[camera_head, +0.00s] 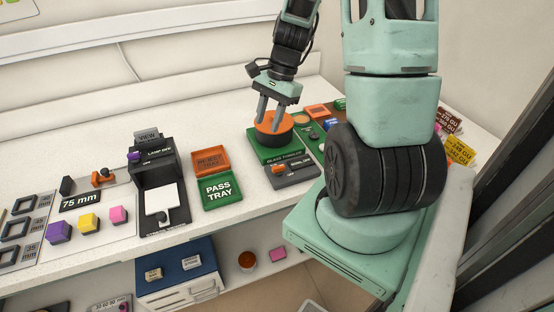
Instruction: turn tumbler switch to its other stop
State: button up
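The tumbler is a green base (268,151) with an orange round drum (287,133) on top. In front of it is a dark grey switch box (298,175) with a small orange lever (278,169) near its left side and a white label that seems to read "DOWN OFF". The lever's exact tilt is too small to tell. My gripper (268,122) points down, its two grey fingers apart, with the tips in front of or just over the orange drum. Whether they touch it cannot be told. The switch lies below the fingers in the picture, apart from them.
Left of the tumbler are an orange reject tray (211,160) and a green pass tray (221,190). A black lamp viewer (157,180) stands further left, with coloured blocks beyond. Small parts crowd the right of the drum. Bare white bench (190,110) lies behind.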

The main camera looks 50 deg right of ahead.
jog(key=s+d+f+m+t+p, duration=0.1)
jog(key=s+d+m, duration=0.45)
jog(key=d, duration=0.25)
jog(key=p, duration=0.4)
send_near(278, 166)
jog(key=shift+m, duration=0.35)
jog(key=x, duration=0.8)
jog(key=shift+f, duration=0.25)
jog(key=shift+c, duration=0.2)
jog(key=shift+b, duration=0.3)
grip_shut()
